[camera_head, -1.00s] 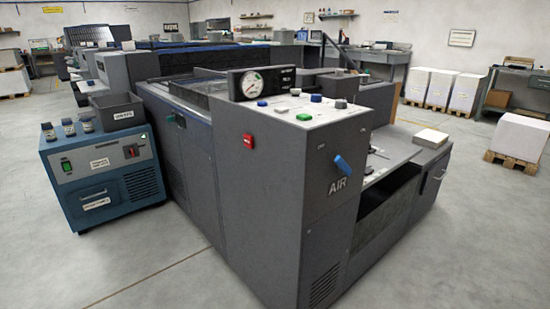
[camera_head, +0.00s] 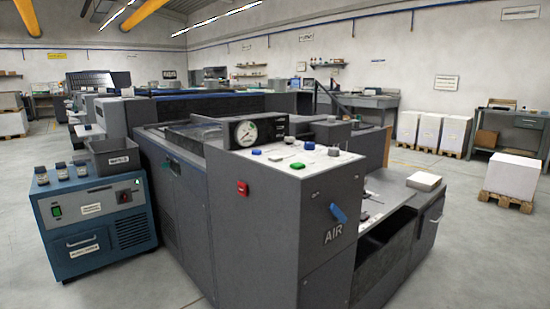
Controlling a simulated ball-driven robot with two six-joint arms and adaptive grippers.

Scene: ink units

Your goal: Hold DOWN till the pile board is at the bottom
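A large dark grey press unit (camera_head: 250,230) fills the middle of the head view. I cannot make out a DOWN label, and I cannot identify the pile board. Neither of my grippers is in view.
A blue cabinet (camera_head: 97,225) with bottles and a grey bin (camera_head: 113,155) on top stands at the left. Paper stacks on pallets (camera_head: 511,177) stand at the right. A lower bench (camera_head: 395,200) adjoins the unit.

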